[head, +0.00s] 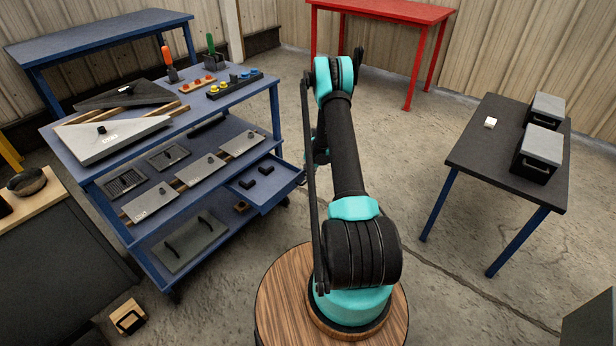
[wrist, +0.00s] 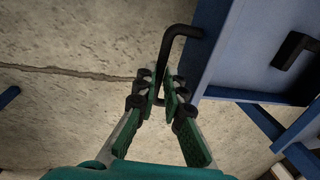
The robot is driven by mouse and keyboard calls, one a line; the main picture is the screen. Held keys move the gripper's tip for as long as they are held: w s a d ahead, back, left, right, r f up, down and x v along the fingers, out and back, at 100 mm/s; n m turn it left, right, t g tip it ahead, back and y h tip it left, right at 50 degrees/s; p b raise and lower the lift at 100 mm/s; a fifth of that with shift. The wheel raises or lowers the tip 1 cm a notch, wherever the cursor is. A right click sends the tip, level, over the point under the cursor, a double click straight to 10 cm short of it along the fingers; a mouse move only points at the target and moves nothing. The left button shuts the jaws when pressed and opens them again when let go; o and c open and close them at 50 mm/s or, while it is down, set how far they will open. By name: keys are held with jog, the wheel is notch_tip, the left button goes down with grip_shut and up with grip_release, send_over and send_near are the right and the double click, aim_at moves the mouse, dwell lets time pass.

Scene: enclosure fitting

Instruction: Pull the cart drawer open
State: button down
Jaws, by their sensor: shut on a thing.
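The blue cart (head: 205,104) stands left of my arm in the head view. Its drawer (head: 291,188) sticks out from the right side, partly open, with black L-shaped pieces (head: 265,171) inside. In the wrist view the drawer's blue front (wrist: 208,50) carries a black bar handle (wrist: 178,34). My gripper (wrist: 166,88) has its green fingers closed on the handle, with the bar running down between the fingertips. The fingers hide part of the handle. In the head view my arm hides most of the gripper.
Grey panels and plates lie on the cart's top and shelves. A dark table (head: 505,150) with grey-lidded boxes (head: 540,150) stands at the right. A red table (head: 385,12) stands at the back. The concrete floor between cart and dark table is clear apart from my base.

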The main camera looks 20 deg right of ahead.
jog(key=c, duration=1.6)
grip_release()
jog(key=shift+r, duration=0.1)
notch_tip(320, 180, up, 12)
jog(key=s+d, duration=0.1)
jog(key=shift+s+d+f, duration=0.2)
jog(key=shift+s, duration=0.15)
